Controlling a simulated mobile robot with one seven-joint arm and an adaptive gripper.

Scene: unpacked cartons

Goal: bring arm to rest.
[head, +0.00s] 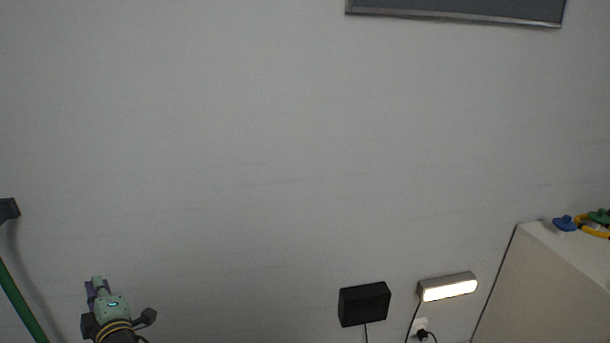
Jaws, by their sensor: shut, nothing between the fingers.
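My gripper (97,284) shows at the bottom left of the head view, in front of the plain grey wall (240,150). Its fingers point up and are shut, with nothing held. The pale green body behind them has a small lit mark, and yellow bands circle the dark wrist below. The rest of my arm is cut off by the bottom edge of the picture. My gripper touches nothing that I can see.
A green pole (20,302) stands at the far left. A black box (364,304) and a lit lamp (448,287) are low on the wall, with cables and a plug. A pale cabinet (548,290) at the right bears small coloured things. The wall's middle is clear.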

